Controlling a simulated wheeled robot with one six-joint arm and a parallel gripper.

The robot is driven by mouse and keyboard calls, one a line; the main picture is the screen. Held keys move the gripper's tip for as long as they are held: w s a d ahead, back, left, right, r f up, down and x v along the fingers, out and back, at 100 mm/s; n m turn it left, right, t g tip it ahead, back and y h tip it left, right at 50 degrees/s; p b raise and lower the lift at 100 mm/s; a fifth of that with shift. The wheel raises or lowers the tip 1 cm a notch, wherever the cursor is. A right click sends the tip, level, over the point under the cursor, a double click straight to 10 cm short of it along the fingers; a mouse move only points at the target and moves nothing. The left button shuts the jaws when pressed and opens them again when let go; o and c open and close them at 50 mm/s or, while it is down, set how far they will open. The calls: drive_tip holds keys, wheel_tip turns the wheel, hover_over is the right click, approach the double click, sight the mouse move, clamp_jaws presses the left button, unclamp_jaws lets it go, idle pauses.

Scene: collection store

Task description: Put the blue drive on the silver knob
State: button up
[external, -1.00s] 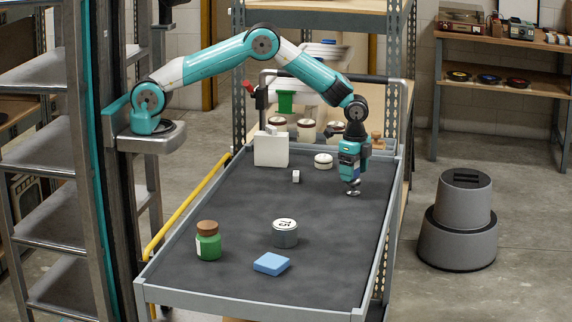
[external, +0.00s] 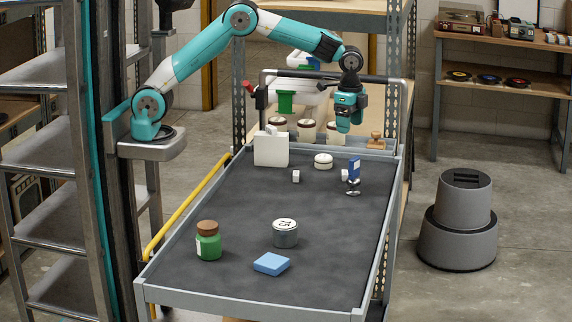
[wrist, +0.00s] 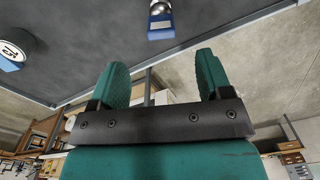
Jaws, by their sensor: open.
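In the wrist view the blue drive (wrist: 161,30) and the shiny silver knob (wrist: 161,6) show together at the top middle, ahead of the fingers. My gripper (external: 344,129) is up and behind them, apart from both. Its two green fingers (wrist: 160,68) are spread with nothing between them.
A small white block (external: 345,175) sits just left of the drive. A white round piece (external: 323,160), a white box (external: 271,149) and a small white cube (external: 296,176) are farther left. A lidded tin (external: 285,233), green jar (external: 208,241) and light blue box (external: 271,263) stand nearer the front.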

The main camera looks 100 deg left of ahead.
drive_tip(key=s+a+r+n+y, duration=0.1)
drive_tip(key=s+r+n, duration=0.1)
drive_tip(key=s+r, duration=0.35)
drive_tip(key=s+a+r+n+y, duration=0.1)
drive_tip(key=s+a+r+n, duration=0.15)
drive_tip(key=s, duration=0.65)
drive_tip(key=s+n+y, duration=0.2)
drive_tip(key=s+n, duration=0.4)
drive_tip(key=s, duration=1.7)
drive_tip(key=shift+a+f, duration=0.35)
